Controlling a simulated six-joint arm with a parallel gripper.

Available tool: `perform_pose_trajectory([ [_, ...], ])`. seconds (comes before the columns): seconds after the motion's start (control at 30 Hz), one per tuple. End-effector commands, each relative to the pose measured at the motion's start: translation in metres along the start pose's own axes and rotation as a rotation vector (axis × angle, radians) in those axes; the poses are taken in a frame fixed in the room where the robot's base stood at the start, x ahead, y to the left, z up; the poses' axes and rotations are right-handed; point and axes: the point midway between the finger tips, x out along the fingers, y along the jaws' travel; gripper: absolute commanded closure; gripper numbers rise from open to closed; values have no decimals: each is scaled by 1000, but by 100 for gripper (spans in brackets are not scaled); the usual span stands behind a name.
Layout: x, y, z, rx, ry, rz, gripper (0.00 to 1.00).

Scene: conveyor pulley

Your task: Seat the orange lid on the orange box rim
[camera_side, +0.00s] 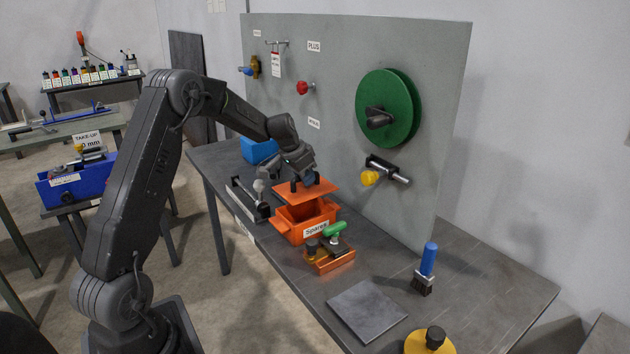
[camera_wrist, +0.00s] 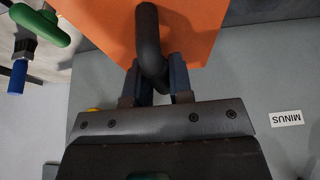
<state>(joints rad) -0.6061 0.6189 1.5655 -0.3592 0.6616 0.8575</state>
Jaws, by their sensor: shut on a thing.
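The orange lid (camera_side: 318,189) is a flat plate with a dark handle, held above the orange box (camera_side: 291,231). The box carries a "Spares" label and stands on the dark table, and part of its open top shows under the lid. My gripper (camera_side: 305,184) is shut on the lid's handle. In the wrist view my gripper (camera_wrist: 155,82) has its fingers at the dark curved handle (camera_wrist: 148,40), with the orange lid (camera_wrist: 205,30) behind it. The lid looks nearly level and apart from the rim; the exact gap is hard to tell.
An orange fixture (camera_side: 333,262) with a green handle (camera_side: 334,229) stands just in front of the box. A grey plate (camera_side: 366,311), a blue-handled brush (camera_side: 428,262) and a blue bin (camera_side: 258,151) are on the table. A grey panel (camera_side: 340,60) with a green wheel (camera_side: 385,90) rises behind.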

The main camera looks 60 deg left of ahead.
Motion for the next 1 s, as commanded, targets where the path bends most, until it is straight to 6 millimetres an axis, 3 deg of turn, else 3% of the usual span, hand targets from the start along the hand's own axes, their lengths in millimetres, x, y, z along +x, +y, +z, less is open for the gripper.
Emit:
perform_pose_trajectory([
  [0.47,2,0,1,0,1,0,100],
  [1.0,32,1,13,0,0,1,100],
])
